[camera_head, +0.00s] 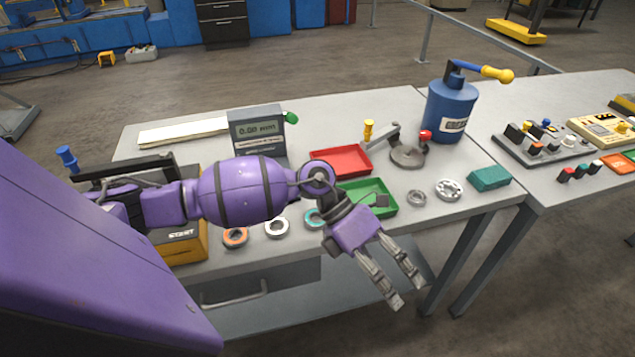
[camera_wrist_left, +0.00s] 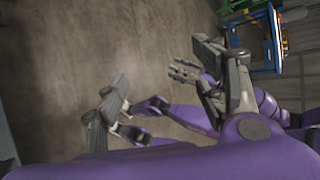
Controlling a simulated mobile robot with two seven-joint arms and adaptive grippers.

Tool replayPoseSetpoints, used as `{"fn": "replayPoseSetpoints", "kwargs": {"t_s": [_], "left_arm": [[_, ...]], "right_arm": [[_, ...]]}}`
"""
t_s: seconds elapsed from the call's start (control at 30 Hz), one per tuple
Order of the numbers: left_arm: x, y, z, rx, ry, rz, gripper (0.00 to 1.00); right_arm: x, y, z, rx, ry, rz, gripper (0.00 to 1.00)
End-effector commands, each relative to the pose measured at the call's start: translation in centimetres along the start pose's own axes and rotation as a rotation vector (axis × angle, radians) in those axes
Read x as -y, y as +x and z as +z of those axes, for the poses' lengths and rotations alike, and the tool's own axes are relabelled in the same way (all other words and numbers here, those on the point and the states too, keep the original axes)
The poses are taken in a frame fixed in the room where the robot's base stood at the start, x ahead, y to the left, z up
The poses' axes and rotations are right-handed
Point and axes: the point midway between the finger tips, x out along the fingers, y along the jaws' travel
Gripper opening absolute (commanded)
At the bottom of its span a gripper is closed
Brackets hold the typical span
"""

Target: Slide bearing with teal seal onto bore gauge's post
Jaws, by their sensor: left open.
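The bearing with the teal seal (camera_head: 313,218) lies flat on the grey bench, partly hidden by my left arm. The bore gauge (camera_head: 257,128) stands behind that arm, its display reading 0.00 mm. My arm covers the area in front of it, and I cannot make out its post. My left gripper (camera_head: 408,294) is open and empty, pointing down beyond the bench's front edge, to the right of the bearing and apart from it. My right gripper is not in the head view. The left wrist view shows purple and grey robot parts, and I cannot tell which gripper they belong to.
An orange-sealed bearing (camera_head: 235,237) and a pale-sealed bearing (camera_head: 277,227) lie left of the teal one. A green tray (camera_head: 384,208), a red tray (camera_head: 341,161), a round-based stand (camera_head: 408,157) and a blue canister (camera_head: 451,108) stand farther right.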

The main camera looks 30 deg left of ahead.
Motion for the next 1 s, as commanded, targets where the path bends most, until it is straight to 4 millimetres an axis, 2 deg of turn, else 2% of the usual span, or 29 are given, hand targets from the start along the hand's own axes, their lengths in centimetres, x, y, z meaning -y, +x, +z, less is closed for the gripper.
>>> {"fn": "replayPoseSetpoints", "kwargs": {"t_s": [0.03, 0.13, 0.2, 0.3, 0.4, 0.5, 0.6, 0.77, 1.0], "left_arm": [[-2.7, -3.5, 0.5, -0.096, 0.089, 0.167, 0.64], [-6.5, -9.8, 0.8, -0.243, 0.175, 0.424, 0.64], [-8.2, -13.9, 1.2, -0.308, 0.2, 0.564, 0.64], [-9.4, -18.6, 1.8, -0.368, 0.21, 0.707, 0.64], [-10.0, -21.6, 2.0, -0.403, 0.207, 0.794, 0.64], [-10.2, -22.9, 2.1, -0.417, 0.205, 0.832, 0.64], [-10.5, -22.9, 2.0, -0.422, 0.204, 0.84, 0.64], [-11.4, -22.1, 1.6, -0.423, 0.203, 0.836, 0.64], [-13.8, -20.1, 0.7, -0.425, 0.201, 0.834, 0.64]], "right_arm": [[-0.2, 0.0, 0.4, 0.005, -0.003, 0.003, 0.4], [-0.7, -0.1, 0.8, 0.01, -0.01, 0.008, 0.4], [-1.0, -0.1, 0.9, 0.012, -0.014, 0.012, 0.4], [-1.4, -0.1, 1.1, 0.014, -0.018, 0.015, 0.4], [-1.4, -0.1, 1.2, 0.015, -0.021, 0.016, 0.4], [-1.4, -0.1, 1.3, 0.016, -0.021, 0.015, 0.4], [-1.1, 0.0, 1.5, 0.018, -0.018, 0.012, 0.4], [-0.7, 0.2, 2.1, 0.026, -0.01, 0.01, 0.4], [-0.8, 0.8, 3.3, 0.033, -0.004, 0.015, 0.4]]}}
